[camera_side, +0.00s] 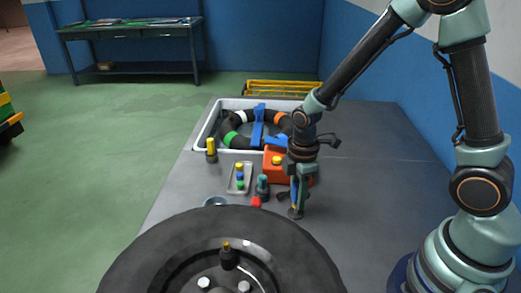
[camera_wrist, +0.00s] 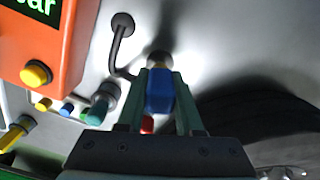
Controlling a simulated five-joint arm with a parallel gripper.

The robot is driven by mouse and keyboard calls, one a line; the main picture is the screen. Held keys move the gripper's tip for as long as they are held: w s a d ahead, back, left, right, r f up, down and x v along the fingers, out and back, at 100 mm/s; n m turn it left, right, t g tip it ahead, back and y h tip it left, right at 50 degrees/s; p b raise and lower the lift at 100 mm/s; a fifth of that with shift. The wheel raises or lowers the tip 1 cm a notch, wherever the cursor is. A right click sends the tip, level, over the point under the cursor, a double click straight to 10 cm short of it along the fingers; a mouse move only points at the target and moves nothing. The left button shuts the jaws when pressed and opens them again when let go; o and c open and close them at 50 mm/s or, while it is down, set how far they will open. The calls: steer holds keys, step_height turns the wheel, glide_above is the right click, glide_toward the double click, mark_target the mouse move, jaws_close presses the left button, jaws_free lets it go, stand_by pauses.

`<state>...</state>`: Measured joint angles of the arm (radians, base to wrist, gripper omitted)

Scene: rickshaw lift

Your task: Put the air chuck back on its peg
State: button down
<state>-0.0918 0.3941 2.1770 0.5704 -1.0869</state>
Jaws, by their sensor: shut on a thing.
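The air chuck, which I take to be the blue piece with a yellow band (camera_wrist: 158,97), is between my fingers in the wrist view. In the side view its blue and yellow body (camera_side: 293,190) is partly hidden by my fingers. My gripper (camera_wrist: 160,105) is shut on it and points down at the bench; it also shows in the side view (camera_side: 298,192). A small round grey-brown foot (camera_side: 295,212) shows at the chuck's lower end. I cannot tell whether it belongs to a peg, nor whether the chuck touches it.
An orange box with a yellow button (camera_wrist: 36,74) stands close by. A dark bent rod on a round foot (camera_wrist: 122,25) and a teal-topped dark cylinder (camera_side: 262,186) are near. The tyre (camera_side: 135,265) fills the front. A white tray (camera_side: 203,137) lies behind. Bench at right is clear.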

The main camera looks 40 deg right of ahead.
steer(key=shift+f, duration=1.3)
stand_by(1.2)
steer(key=shift+c, duration=1.2)
jaws_free()
steer(key=shift+r, duration=3.5)
